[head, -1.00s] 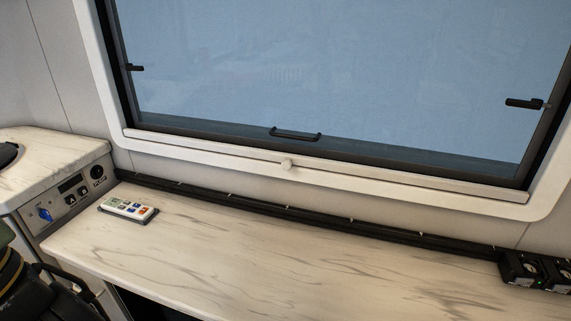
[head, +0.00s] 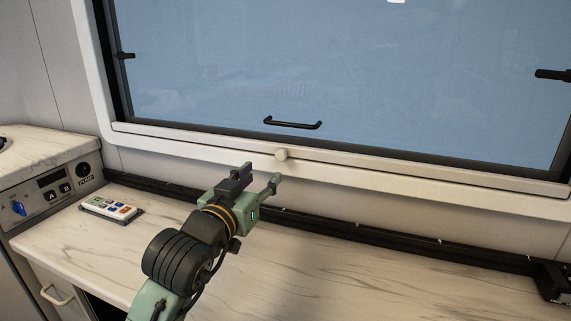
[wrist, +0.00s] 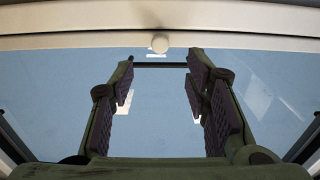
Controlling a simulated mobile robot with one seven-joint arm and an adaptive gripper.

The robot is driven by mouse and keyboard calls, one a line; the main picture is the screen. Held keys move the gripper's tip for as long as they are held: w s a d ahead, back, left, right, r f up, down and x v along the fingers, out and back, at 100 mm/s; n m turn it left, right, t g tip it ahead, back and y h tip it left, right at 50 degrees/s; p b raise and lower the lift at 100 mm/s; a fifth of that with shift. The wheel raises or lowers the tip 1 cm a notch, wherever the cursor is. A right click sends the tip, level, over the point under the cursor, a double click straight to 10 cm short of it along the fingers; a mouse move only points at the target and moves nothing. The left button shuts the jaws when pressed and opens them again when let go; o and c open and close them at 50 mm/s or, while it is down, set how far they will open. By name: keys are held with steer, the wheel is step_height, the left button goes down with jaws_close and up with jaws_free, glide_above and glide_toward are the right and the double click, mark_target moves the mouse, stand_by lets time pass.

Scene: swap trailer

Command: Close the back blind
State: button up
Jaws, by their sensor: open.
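The back window (head: 330,75) shows a blue pane with no blind fabric visible across it. A pale rail (head: 400,172) runs along the bottom of its frame, with a round white knob (head: 281,154) on it. The rail looks like the blind's bar. My gripper (head: 260,175) is open and empty, just below the knob in the head view, its fingers pointing toward the window. In the wrist view the knob (wrist: 160,43) appears centred beyond the open fingers (wrist: 161,78), apart from them. The rail (wrist: 235,42) crosses the top there.
A black handle (head: 292,123) sits on the window just above the rail, with dark latches (head: 125,56) at the sides. The marbled counter (head: 400,270) is mostly clear; a remote (head: 110,209) lies at left, and a control panel (head: 50,193) stands beyond it.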

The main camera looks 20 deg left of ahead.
mark_target(280, 156)
steer(key=w+p, duration=0.1)
steer(key=w, duration=0.4)
steer(key=w+p, duration=0.1)
steer(key=w, duration=0.3)
steer(key=shift+w+d+r, duration=0.1)
steer(key=shift+w+d, duration=0.1)
steer(key=shift+w, duration=0.15)
steer(key=shift+c, duration=0.5)
jaws_close()
